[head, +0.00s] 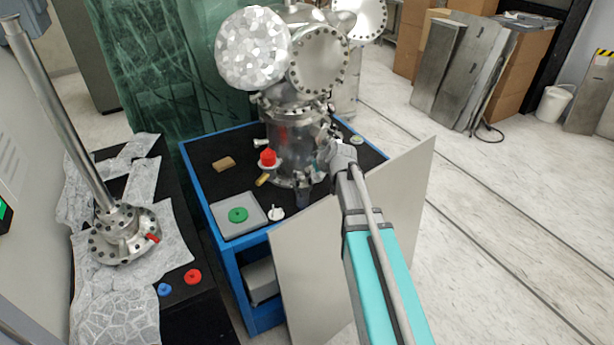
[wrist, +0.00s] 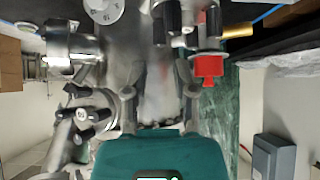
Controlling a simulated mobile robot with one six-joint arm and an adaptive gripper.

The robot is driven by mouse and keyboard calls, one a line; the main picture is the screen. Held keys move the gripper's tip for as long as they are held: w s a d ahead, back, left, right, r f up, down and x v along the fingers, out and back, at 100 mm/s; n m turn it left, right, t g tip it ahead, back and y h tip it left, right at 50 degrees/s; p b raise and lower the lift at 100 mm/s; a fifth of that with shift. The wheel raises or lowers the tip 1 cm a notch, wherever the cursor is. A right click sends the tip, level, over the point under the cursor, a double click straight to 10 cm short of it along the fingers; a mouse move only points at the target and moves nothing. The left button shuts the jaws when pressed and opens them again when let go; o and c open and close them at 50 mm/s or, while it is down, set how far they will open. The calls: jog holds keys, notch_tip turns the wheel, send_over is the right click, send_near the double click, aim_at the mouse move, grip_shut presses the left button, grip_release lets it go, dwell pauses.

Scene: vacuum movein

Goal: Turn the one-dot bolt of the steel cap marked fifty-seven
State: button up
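The steel vacuum chamber (head: 283,150) stands upright on the blue-framed bench. My gripper (head: 328,155) is at its right side, at the end of the teal arm. In the wrist view my gripper (wrist: 160,98) has its two fingers apart, with blurred bare steel behind the gap and nothing visibly held. A round steel cap (wrist: 103,10) with dark spots shows at the top edge; its mark is too small to read. A dark-armed knob (wrist: 80,115) with a small pale marked disc is left of the fingers. I cannot tell which cap is fifty-seven or which bolt has one dot.
A red fitting (wrist: 208,68) is close right of the fingers, with dark handles (wrist: 172,25) above. A pale panel (head: 310,265) leans at the front.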

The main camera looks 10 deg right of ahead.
jog(key=shift+b+x, duration=1.75)
jog(key=shift+x, duration=1.15)
grip_shut()
